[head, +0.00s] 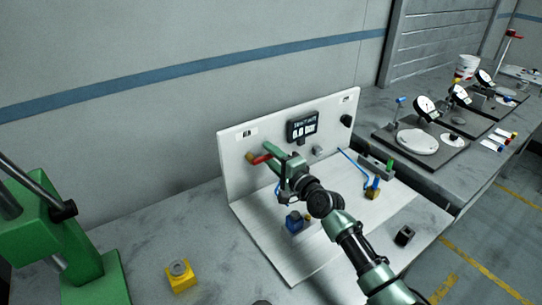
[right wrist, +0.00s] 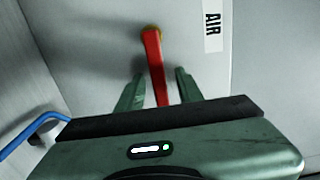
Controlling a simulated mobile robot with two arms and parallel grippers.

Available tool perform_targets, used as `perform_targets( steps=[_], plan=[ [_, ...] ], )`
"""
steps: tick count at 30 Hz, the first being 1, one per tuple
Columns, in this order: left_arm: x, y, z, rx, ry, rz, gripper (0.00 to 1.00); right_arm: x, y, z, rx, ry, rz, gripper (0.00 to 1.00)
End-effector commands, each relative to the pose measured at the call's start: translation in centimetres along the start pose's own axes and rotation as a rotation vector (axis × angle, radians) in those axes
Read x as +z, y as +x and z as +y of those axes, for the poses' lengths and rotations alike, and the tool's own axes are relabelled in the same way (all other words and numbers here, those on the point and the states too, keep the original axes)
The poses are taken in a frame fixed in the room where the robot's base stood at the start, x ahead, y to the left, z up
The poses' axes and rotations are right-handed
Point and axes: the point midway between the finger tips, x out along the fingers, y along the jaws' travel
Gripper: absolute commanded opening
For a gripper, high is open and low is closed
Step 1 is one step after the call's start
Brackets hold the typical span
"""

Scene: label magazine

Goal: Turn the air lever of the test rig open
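The air lever (head: 262,158) is a red handle on the white upright panel of the test rig (head: 236,178), below a small label at the panel's left. In the right wrist view the red lever (right wrist: 153,55) runs from a brass-coloured pivot down between my fingers. My right gripper (head: 278,167) is at the lever, in front of the panel. Its two green fingers (right wrist: 158,88) stand apart on either side of the lever, with a gap visible on both sides. The lever's near end is hidden behind the gripper body. My left gripper is not in view.
The panel also carries a dark display (head: 302,126) and a black knob (head: 346,120). A blue hose (head: 352,165) and small fittings stand on the white base plate. A green press (head: 70,245) and a yellow block (head: 181,277) are at left. Dial gauges (head: 425,108) stand at right.

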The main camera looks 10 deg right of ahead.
Motion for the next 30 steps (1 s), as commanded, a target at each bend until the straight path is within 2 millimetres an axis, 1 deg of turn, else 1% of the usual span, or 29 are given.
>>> perform_targets(
  steps=[1, 2, 3, 4, 5, 30],
  plan=[
    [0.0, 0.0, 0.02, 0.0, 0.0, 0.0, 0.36, 0.0, -0.01, 0.01, 0.0, 0.0, 0.0, 0.34],
    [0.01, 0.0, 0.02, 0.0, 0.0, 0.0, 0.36, 0.01, -0.02, 0.01, 0.0, 0.0, 0.0, 0.25],
    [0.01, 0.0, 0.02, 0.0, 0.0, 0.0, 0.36, 0.01, -0.02, 0.01, 0.0, 0.0, 0.0, 0.14],
    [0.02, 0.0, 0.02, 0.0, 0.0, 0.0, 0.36, 0.0, -0.02, 0.01, 0.0, 0.0, 0.0, 0.06],
    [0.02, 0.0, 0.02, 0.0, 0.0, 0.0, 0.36, 0.0, -0.02, 0.02, 0.0, 0.0, 0.0, 0.0],
    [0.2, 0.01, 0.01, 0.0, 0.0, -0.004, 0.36, 0.0, -0.05, 0.06, 0.002, 0.0, -0.001, 0.0]
  ],
)
